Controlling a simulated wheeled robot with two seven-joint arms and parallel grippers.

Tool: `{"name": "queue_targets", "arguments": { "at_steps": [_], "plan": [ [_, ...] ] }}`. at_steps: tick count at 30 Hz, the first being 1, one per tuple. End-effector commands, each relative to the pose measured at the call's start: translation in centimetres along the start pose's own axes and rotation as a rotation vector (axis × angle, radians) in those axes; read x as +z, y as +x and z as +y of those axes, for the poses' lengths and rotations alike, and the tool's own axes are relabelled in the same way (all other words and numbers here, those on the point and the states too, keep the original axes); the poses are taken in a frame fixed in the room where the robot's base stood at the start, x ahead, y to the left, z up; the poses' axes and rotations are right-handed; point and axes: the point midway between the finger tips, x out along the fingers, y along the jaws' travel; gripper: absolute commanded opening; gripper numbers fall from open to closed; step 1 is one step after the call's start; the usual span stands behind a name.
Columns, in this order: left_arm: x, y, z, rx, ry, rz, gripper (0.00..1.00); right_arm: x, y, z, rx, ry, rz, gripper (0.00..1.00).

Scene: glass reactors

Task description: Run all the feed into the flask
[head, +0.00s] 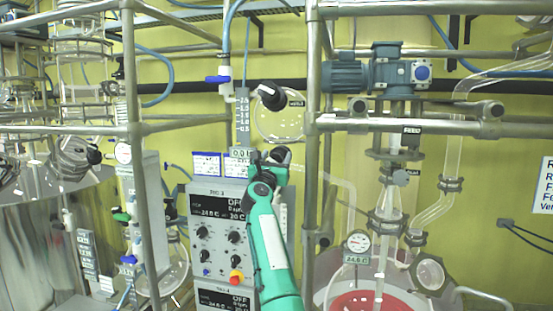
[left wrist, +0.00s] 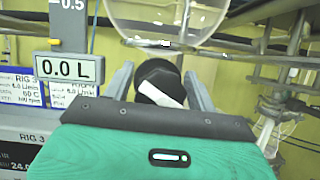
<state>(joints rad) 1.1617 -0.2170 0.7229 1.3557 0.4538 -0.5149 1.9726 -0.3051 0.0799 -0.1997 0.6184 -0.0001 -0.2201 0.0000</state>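The feed vessel is a round glass bulb (head: 283,122) with a scale strip (head: 243,115) beside it. Its display (head: 240,153) reads 0.0 L, also legible in the left wrist view (left wrist: 68,69). No liquid shows in the bulb. My left gripper (head: 280,157) is just below the bulb. My right gripper is out of view.
A grey RIG 3 control panel (head: 220,235) reading OFF stands left of my arm. Steel frame posts (head: 311,90) rise beside the bulb. A blue stirrer motor (head: 385,72) sits above the flask. A blue-handled valve (head: 218,79) and another black knob (head: 270,96) are above.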

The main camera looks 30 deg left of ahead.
Motion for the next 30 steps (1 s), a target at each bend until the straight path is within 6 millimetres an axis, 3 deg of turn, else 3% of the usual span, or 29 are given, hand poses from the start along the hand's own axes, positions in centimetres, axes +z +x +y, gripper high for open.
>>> {"name": "queue_targets", "arguments": {
  "at_steps": [1,5,17,30],
  "plan": [
    [0.0,0.0,0.0,0.0,0.0,0.0,0.47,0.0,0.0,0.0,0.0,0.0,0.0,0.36],
    [0.0,0.0,0.0,0.0,0.0,0.0,0.22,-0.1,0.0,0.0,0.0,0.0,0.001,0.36],
    [-0.2,0.0,-0.1,-0.026,0.06,0.0,0.22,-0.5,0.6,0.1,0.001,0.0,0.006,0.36],
    [-0.3,-0.1,-0.2,-0.158,0.384,0.0,0.22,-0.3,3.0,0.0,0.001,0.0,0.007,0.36]
  ]
}}
